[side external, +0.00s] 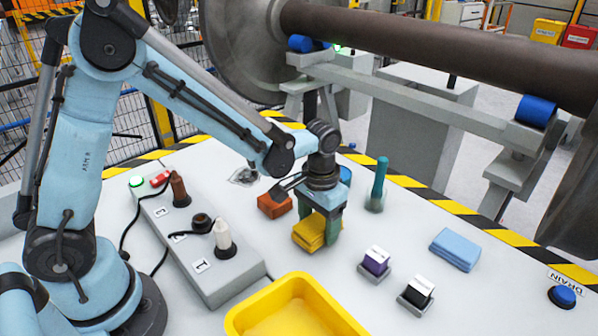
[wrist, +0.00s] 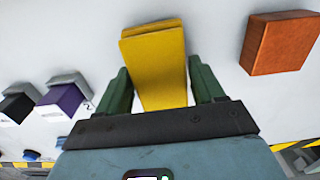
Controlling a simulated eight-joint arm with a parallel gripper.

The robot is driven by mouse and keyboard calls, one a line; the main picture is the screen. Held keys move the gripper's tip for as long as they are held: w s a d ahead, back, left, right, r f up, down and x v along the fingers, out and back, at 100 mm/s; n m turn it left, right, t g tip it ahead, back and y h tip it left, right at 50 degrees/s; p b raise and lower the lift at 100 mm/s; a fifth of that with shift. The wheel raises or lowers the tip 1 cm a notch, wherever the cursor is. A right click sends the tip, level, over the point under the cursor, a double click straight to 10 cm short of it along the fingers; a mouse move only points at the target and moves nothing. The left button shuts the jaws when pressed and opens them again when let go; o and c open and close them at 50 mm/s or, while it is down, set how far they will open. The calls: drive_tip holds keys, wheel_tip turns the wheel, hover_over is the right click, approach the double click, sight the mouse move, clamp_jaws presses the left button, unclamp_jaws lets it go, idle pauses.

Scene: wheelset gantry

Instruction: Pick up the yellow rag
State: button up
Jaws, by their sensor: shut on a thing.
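The yellow rag (side external: 310,234) is a folded yellow block at the middle of the grey table. It also shows in the wrist view (wrist: 156,62), between the two green fingers. My gripper (side external: 320,238) points down over the rag and is shut on it. In the wrist view my gripper (wrist: 160,88) has one finger on each side of the rag's near part. The rag's near end is hidden behind the gripper body. I cannot tell whether the rag touches the table.
An orange-brown block (side external: 274,205) lies close left of the rag. A teal bottle-like thing (side external: 378,184) stands to the right. A yellow tray (side external: 290,305) is in front. A purple block (side external: 376,262), a black block (side external: 417,292) and a folded blue cloth (side external: 455,249) are at right.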

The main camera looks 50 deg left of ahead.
sight(318, 226)
drive_tip(key=r, duration=0.2)
drive_tip(key=s+r, duration=0.1)
drive_tip(key=shift+d+r, duration=0.4)
drive_tip(key=s+d+r, duration=0.6)
drive_tip(key=s+d, duration=0.1)
drive_tip(key=shift+d, duration=0.4)
drive_tip(key=shift+r, duration=0.1)
